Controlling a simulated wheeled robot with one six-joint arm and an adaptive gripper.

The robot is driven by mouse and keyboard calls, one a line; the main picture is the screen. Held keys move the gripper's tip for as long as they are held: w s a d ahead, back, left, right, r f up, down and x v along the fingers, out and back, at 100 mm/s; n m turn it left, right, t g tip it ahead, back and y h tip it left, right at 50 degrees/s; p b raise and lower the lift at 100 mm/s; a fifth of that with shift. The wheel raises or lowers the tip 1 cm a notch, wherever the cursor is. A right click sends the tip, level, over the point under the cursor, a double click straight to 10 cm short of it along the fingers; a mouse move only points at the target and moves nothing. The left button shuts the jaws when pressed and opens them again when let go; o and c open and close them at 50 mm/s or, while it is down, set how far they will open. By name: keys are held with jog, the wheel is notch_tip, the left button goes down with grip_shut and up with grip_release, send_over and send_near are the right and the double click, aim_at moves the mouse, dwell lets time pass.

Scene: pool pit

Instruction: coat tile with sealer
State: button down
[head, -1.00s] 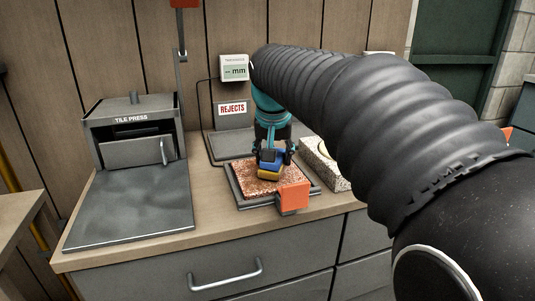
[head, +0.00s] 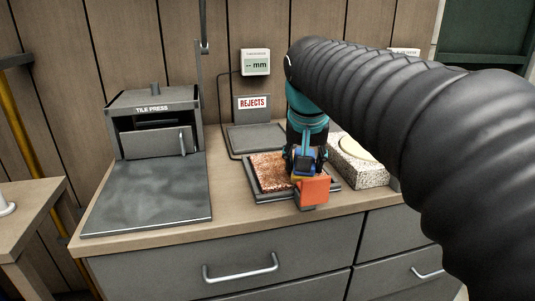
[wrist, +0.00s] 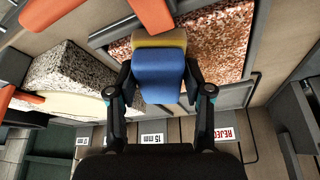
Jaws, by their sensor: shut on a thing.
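My gripper (head: 306,158) is shut on a blue block with a yellow layer, a sponge-like applicator (head: 306,167). The applicator also shows in the wrist view (wrist: 158,78), with one finger on each side. It is over the right part of a reddish-brown speckled tile (head: 267,172); I cannot tell for certain whether its yellow face touches the tile. The tile lies on a dark tray (head: 268,198) on the counter. In the wrist view the tile (wrist: 222,35) shows on both sides of the applicator. My gripper and arm hide the tile's right part.
An orange block (head: 314,191) stands at the tray's front edge, close before the applicator. A speckled stone block with a pale top (head: 362,172) is right of the tray. The tile press (head: 155,125) is left; the rejects plate (head: 258,138) is behind.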

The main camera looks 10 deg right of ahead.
jog(key=shift+s+a+f, duration=0.15)
jog(key=shift+s+a, duration=0.05)
jog(key=shift+s, duration=0.65)
jog(key=shift+d+r, duration=0.2)
jog(key=shift+d, duration=1)
jog(key=shift+w+r+p, duration=0.1)
jog(key=shift+w+p, duration=0.5)
jog(key=shift+w, duration=0.7)
jog(key=shift+w+p, duration=0.85)
jog(key=shift+w, duration=1.55)
jog(key=shift+w+p, duration=1.35)
jog(key=shift+w, duration=2.2)
notch_tip(320, 180, up, 6)
